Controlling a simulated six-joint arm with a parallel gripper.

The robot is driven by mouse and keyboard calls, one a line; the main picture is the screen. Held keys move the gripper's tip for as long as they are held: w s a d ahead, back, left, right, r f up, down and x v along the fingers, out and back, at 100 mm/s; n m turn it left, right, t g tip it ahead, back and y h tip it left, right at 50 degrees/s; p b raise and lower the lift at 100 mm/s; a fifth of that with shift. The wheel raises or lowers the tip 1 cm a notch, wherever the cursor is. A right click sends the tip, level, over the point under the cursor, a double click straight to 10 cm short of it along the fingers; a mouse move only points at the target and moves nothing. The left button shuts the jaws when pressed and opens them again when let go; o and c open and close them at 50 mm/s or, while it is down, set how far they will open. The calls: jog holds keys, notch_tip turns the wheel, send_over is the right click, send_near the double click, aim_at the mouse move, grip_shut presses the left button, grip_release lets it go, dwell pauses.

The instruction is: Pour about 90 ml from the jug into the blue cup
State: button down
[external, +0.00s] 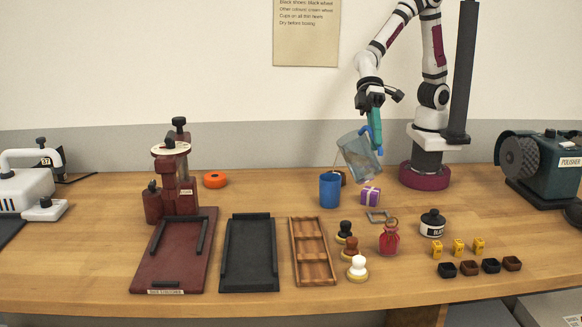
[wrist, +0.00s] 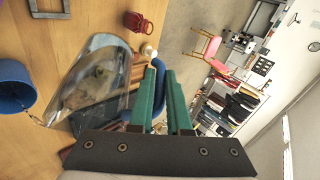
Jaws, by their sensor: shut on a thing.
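The clear jug (external: 358,160) hangs in the air, tilted to the left, with its lip above and near the blue cup (external: 329,190). My gripper (external: 375,128) is shut on the jug's blue handle. In the wrist view, my gripper's green fingers (wrist: 163,85) stand either side of the handle, and the jug's clear body (wrist: 100,85) is left of them. A thin pale line runs from the jug's lip toward the cup; it looks like a stream. The blue cup (wrist: 12,88) stands upright on the table, cut by the left edge there. Its liquid level is hidden.

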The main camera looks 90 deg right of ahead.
aim_at(381, 152)
jog(key=shift+a+f, duration=0.1)
jog(key=shift+f, duration=0.15)
jog(key=shift+s+a+f+t+h, duration=0.25)
jog(key=shift+a+f+h, duration=0.15)
jog(key=shift+f+h, duration=0.25)
jog(key=shift+s+a+f+t+h, duration=0.25)
jog(key=shift+a+f+h, duration=0.15)
jog(key=shift+f+h, duration=0.2)
dwell(0.7)
jog(key=s+a+f+n+t+h+p, duration=0.1)
jog(key=a+f+t+h+p, duration=0.1)
jog(key=f, duration=0.5)
jog(key=a+h+p, duration=0.1)
jog(key=a+h, duration=0.1)
jog(key=h, duration=0.1)
jog(key=shift+s+f+n+t, duration=0.3)
jog(key=shift+s+f+n, duration=0.05)
jog(key=shift+s+n, duration=0.05)
jog(key=shift+a+r, duration=0.1)
dwell(2.0)
